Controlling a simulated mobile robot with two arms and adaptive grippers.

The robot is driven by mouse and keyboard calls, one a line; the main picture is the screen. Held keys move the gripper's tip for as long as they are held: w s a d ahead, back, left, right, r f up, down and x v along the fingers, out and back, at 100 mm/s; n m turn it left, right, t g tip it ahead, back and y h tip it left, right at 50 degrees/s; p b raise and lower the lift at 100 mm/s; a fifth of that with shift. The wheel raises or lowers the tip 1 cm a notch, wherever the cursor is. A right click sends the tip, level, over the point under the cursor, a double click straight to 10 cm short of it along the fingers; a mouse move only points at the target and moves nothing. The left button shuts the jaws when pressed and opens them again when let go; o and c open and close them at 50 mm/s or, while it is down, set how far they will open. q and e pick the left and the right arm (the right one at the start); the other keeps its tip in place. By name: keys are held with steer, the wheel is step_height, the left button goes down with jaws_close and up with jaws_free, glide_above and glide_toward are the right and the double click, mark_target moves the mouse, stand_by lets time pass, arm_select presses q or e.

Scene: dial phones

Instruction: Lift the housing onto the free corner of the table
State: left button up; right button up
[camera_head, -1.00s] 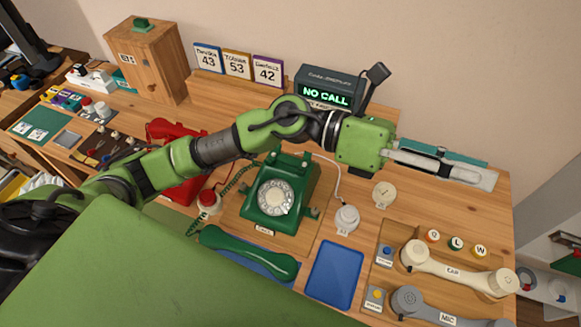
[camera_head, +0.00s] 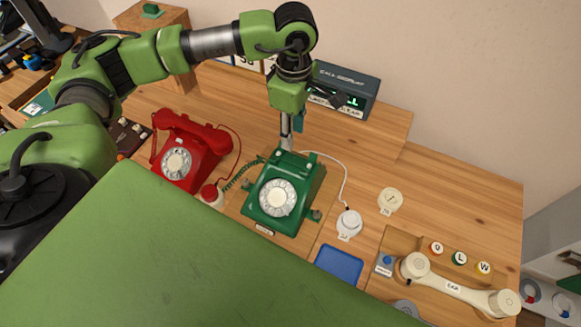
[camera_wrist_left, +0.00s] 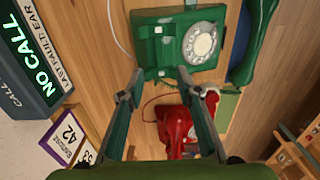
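The green dial phone housing (camera_head: 290,190) stands upright on a wooden board in the middle of the table. Its white dial faces front, and no handset lies on its cradle. In the left wrist view the housing (camera_wrist_left: 178,45) is at the top, just beyond my fingertips. My left gripper (camera_head: 289,140) points down at the housing's back edge. Its two fingers stand apart in the left wrist view (camera_wrist_left: 160,80), with nothing between them. I cannot tell whether a finger touches the housing. The table's back right corner (camera_head: 490,195) is bare. My right gripper is not in view.
A red phone (camera_head: 190,155) stands left of the housing. A white round piece (camera_head: 348,222) with a cable and a cream disc (camera_head: 390,200) lie to its right. A cream handset (camera_head: 455,287) lies at front right. The call display (camera_head: 345,88) stands behind.

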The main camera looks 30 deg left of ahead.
arm_select(q)
glide_above(293, 160)
step_height(293, 160, down, 4)
steer(key=shift+s+f+p, duration=0.1)
steer(key=shift+f+p, duration=0.1)
steer(key=shift+p, duration=0.25)
steer(key=shift+f, duration=0.2)
step_height(293, 160, down, 4)
steer(key=p, duration=0.2)
steer(key=shift+f+p, duration=0.2)
steer(key=shift+p, duration=0.2)
steer(key=shift+f, duration=0.25)
jaws_close()
